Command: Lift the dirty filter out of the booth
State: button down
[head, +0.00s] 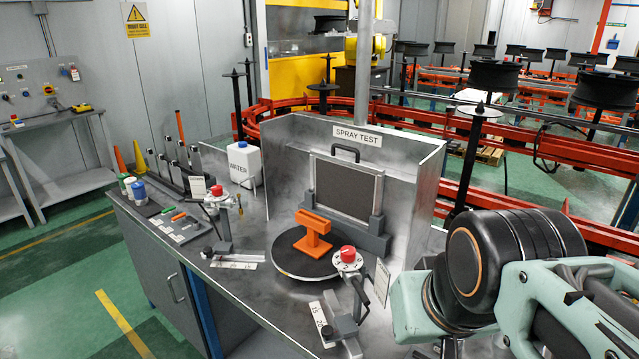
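The filter (345,186) is a dark mesh panel in a light metal frame with a black handle (345,151) on its top edge. It stands upright against the back wall of the spray test booth (408,158), with its lower edge in a grey holder (372,243). An orange T-shaped part (314,232) on a round dark turntable (290,262) stands in front of it and hides a little of its lower left. My arm is at the lower right, apart from the filter. Its gripper fingers do not show in this view.
Two stands with red knobs (347,254) (216,190) rise at the bench front. A white water container (244,163) stands left of the booth. A metal post (364,65) rises behind the booth. Space above the filter looks clear.

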aim_at(349, 190)
jog(key=z, duration=0.65)
jog(key=j+z, duration=0.4)
jog(key=i+j+z, duration=0.1)
jog(key=j+z, duration=0.6)
jog(key=j, duration=0.35)
